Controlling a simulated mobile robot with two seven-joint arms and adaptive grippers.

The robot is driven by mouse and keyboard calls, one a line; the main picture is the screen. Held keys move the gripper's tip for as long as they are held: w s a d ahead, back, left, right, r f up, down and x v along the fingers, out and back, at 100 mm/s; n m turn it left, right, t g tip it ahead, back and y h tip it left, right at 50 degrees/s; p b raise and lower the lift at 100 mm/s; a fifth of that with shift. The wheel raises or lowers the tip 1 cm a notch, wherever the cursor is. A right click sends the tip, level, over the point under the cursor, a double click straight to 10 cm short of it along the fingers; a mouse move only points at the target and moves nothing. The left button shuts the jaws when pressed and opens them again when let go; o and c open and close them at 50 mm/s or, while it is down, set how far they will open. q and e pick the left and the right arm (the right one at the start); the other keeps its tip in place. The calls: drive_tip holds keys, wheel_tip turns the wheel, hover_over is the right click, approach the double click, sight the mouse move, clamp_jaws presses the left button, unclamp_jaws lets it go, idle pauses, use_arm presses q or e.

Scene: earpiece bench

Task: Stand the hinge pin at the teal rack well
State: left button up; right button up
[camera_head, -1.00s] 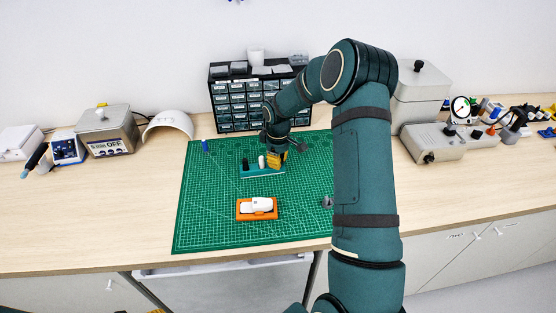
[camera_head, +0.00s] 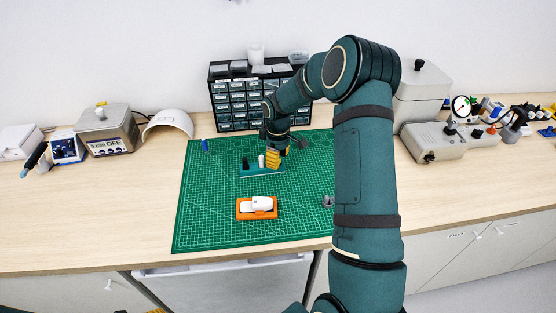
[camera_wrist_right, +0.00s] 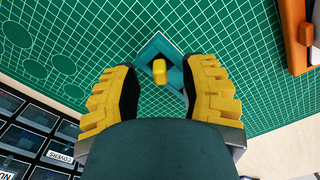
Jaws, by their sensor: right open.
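My right gripper (camera_head: 272,159) is over the rack's right end, fingers pointing down. In the right wrist view its yellow fingers (camera_wrist_right: 158,88) are spread apart. Between them a small yellow piece, apparently the hinge pin (camera_wrist_right: 159,71), shows nearly end-on at the teal rack (camera_wrist_right: 168,46), with gaps to both fingers. I cannot tell how deep it sits in the well. The pin is hidden in the head view. My left gripper is not seen.
An orange tray (camera_head: 242,215) with a white earpiece (camera_head: 262,203) lies in front of the rack. A drawer cabinet (camera_head: 232,106) stands behind the mat (camera_head: 205,215). A small blue item (camera_head: 205,145) is at the mat's back left. The mat's left side is mostly clear.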

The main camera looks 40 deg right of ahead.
wheel_tip(320, 180, up, 11)
idle(0.3)
drive_tip(key=shift+s+f, duration=0.1)
drive_tip(key=shift+f, duration=0.05)
